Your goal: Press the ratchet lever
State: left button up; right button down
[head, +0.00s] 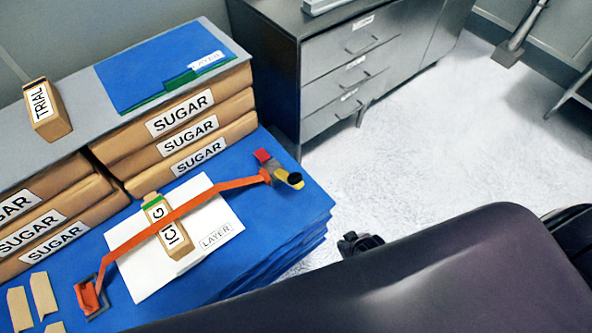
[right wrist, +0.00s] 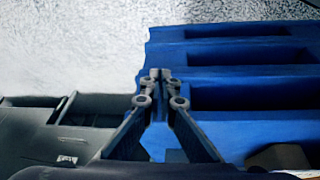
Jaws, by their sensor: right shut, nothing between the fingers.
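The ratchet (head: 278,173) is at the right end of an orange strap (head: 222,187), near the right edge of the blue pallet. It has a grey body, a red tab (head: 263,156) and a yellow part with a black end (head: 294,180); which of these is the lever, I cannot tell. My right gripper (head: 358,243) is to the right of and below the ratchet in the head view, apart from it and past the pallet edge. In the right wrist view its fingertips (right wrist: 160,75) are together and empty, against the blue pallet. The ratchet is not visible there. My left gripper is out of view.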

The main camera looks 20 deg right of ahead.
aim_at(295, 176)
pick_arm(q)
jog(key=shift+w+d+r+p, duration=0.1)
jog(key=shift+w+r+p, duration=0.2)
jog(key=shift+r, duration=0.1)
pick_arm(e)
jog(key=w+a+r+t+y, duration=0.1)
jog(key=w+a+r, duration=0.1)
jog(key=w+r, duration=0.4)
jog(key=w+a+r+n+t+y, duration=0.1)
jog(key=w+a+r, duration=0.2)
jog(key=r, duration=0.9)
jog(key=w+a+r+t, duration=0.1)
jog(key=w+a+r, duration=0.1)
jog(key=w+r, duration=0.7)
jog(key=shift+a+r+n+y, duration=0.2)
jog(key=shift+r+n+y, duration=0.15)
jog(key=shift+n+y, duration=0.05)
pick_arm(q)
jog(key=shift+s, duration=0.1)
pick_arm(e)
jog(key=shift+f, duration=0.1)
